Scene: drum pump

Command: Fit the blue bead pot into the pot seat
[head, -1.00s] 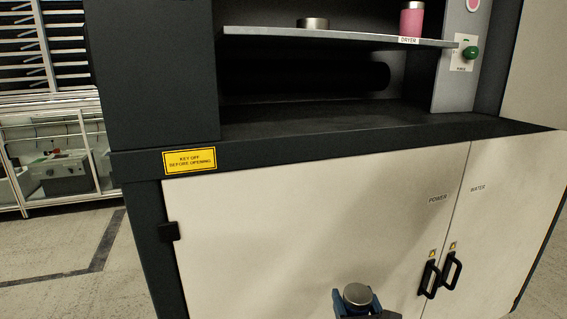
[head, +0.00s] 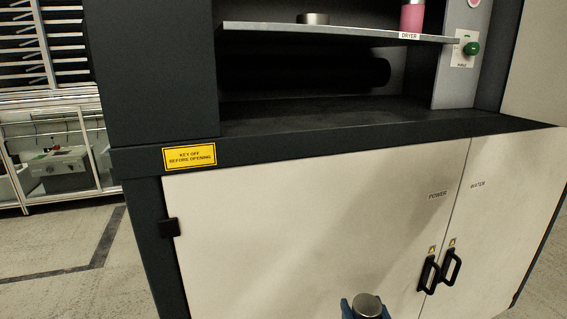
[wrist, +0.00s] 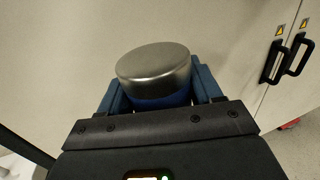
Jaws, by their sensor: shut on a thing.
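My gripper (wrist: 155,97) is shut on the blue bead pot (wrist: 154,68), which has a round metal lid and a blue body just below it. The pot stands roughly upright between the two blue fingers, slightly tilted in the wrist view. In the head view the pot's lid (head: 366,305) shows at the bottom edge, in front of the cream cabinet doors.
The grey shelf (head: 330,34) juts out above a dark recess with a black roller (head: 305,74). The dark ledge (head: 345,118) below is clear. A green knob (head: 472,48) is at right. Black door handles (head: 428,274) stick out right of my gripper.

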